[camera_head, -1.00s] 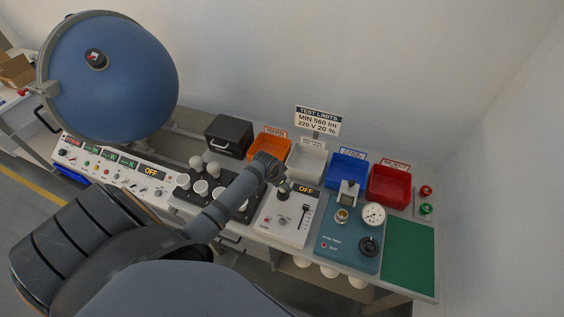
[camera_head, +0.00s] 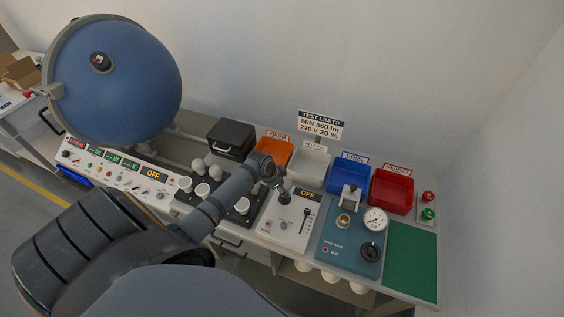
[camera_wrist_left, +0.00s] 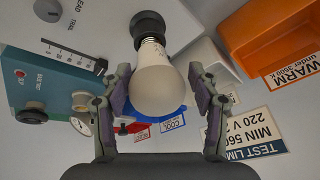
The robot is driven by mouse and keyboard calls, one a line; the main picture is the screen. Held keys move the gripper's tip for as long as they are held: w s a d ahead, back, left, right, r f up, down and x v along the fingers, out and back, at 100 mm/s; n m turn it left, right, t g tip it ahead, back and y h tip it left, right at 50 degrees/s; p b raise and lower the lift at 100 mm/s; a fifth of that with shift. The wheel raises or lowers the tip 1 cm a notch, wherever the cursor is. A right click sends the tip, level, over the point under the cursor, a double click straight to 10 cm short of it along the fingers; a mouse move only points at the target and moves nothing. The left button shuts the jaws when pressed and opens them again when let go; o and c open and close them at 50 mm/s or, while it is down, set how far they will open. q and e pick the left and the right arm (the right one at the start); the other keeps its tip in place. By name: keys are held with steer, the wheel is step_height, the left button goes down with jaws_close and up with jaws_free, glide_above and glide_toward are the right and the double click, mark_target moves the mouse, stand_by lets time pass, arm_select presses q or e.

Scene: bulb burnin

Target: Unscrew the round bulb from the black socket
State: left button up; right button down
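The round bulb (camera_wrist_left: 157,85) is white with a metal screw base. In the left wrist view its base meets the black socket (camera_wrist_left: 147,24), which also shows in the head view (camera_head: 284,197) on the white panel. My left gripper (camera_wrist_left: 159,80) has one finger on each side of the bulb's globe, with narrow gaps visible, so it looks open around it. In the head view the left gripper (camera_head: 276,180) is over the socket and hides most of the bulb. My right gripper is not in view.
Several other bulbs stand in a dark rack (camera_head: 188,206) left of the panel. Orange (camera_head: 274,150), white (camera_head: 309,168), blue (camera_head: 349,180) and red (camera_head: 391,190) bins line the back. A teal tester (camera_head: 346,250) and a bare green mat (camera_head: 411,262) are at right.

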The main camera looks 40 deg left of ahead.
arm_select(q)
steer(key=shift+d+r, duration=0.1)
steer(key=c, duration=0.7)
steer(key=shift+o, duration=0.2)
steer(key=n, duration=0.1)
steer(key=n+y, duration=0.1)
steer(key=n, duration=0.1)
steer(key=shift+d+n+y, duration=0.2)
steer(key=shift+n+y, duration=0.1)
steer(key=n, duration=0.1)
steer(key=n+y, duration=0.1)
steer(key=n, duration=0.1)
steer(key=shift+w+d+r+n, duration=0.1)
steer(key=shift+d+r+n, duration=0.05)
steer(key=shift+n, duration=0.15)
steer(key=n+y, duration=0.1)
steer(key=n, duration=0.2)
steer(key=n+g+y, duration=0.1)
steer(key=n, duration=0.2)
steer(key=shift+w+d+r+g, duration=0.1)
steer(key=shift+w+d+g, duration=0.1)
steer(key=shift+g, duration=0.1)
steer(key=shift+a, duration=0.2)
steer(key=shift+a+r, duration=0.1)
